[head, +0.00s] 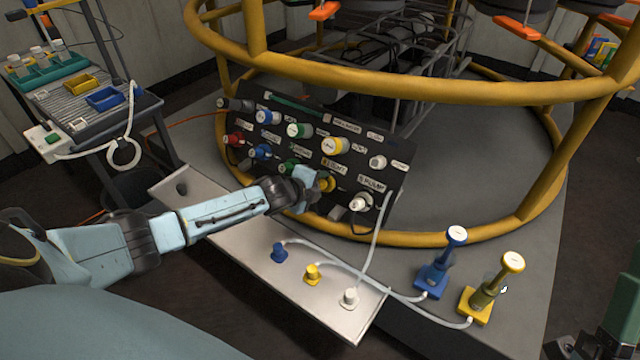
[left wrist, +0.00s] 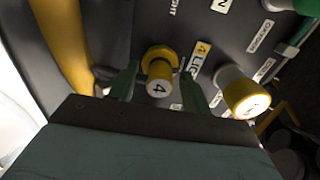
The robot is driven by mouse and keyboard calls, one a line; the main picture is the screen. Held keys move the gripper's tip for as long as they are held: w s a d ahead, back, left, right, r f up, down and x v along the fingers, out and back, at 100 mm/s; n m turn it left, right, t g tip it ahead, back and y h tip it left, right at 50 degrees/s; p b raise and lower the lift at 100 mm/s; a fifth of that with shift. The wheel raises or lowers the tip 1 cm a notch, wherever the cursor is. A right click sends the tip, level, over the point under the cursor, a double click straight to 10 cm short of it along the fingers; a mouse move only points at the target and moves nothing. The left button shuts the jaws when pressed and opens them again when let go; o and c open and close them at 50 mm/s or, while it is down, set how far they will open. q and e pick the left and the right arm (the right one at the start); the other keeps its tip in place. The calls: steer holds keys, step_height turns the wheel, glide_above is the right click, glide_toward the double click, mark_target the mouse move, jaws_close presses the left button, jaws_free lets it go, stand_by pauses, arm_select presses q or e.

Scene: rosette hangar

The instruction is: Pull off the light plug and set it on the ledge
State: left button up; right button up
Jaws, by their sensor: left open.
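The light plug (left wrist: 158,82), yellow with a 4 on its end, sits in the panel beside the yellow "4" label. My left gripper (left wrist: 160,90) is open, with one green finger on each side of the plug; I cannot tell whether they touch it. In the head view my left gripper (head: 318,186) is at the lower part of the panel, partly covering the yellow plug (head: 328,183). The ledge (head: 222,222) is a pale metal shelf below the panel. Part of my right gripper (head: 572,346) shows at the bottom right corner; its opening is unclear.
A white plug (head: 358,203) with a cable sits on the panel to the right. A yellow rail (head: 400,238) curves around the panel.

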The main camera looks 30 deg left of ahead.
stand_by(0.8)
arm_select(q)
jaws_close()
stand_by(0.4)
